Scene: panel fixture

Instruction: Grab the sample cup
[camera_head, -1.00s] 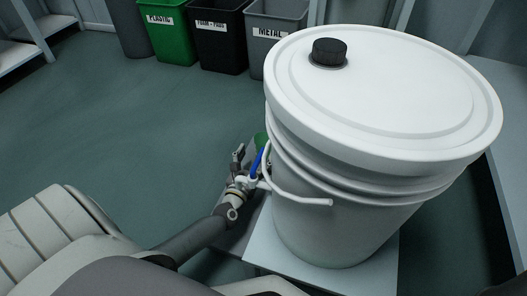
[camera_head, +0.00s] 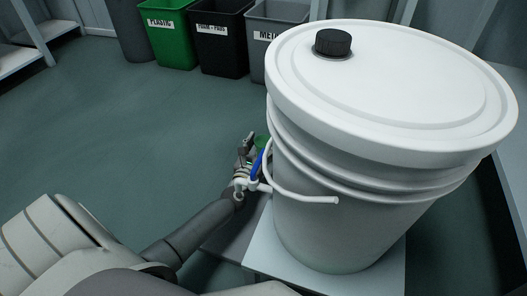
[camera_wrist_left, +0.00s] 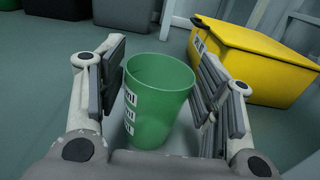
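The green sample cup (camera_wrist_left: 158,98) has white labels with dark print and stands upright in the left wrist view. My left gripper (camera_wrist_left: 160,85) is open, with its grey finger pads on either side of the cup. I cannot tell whether the pads touch it. In the head view, my left gripper (camera_head: 250,160) is low beside the white bucket, and only a sliver of the green cup (camera_head: 262,141) shows behind it. My right gripper is not in view.
A large white bucket (camera_head: 345,225) with a black cap stands on a light stand (camera_head: 262,248), close right of my left gripper. A blue part (camera_head: 257,166) lies beside the gripper. A yellow box (camera_wrist_left: 262,62) is behind the cup. Labelled bins (camera_head: 220,45) stand at the back; the left floor is clear.

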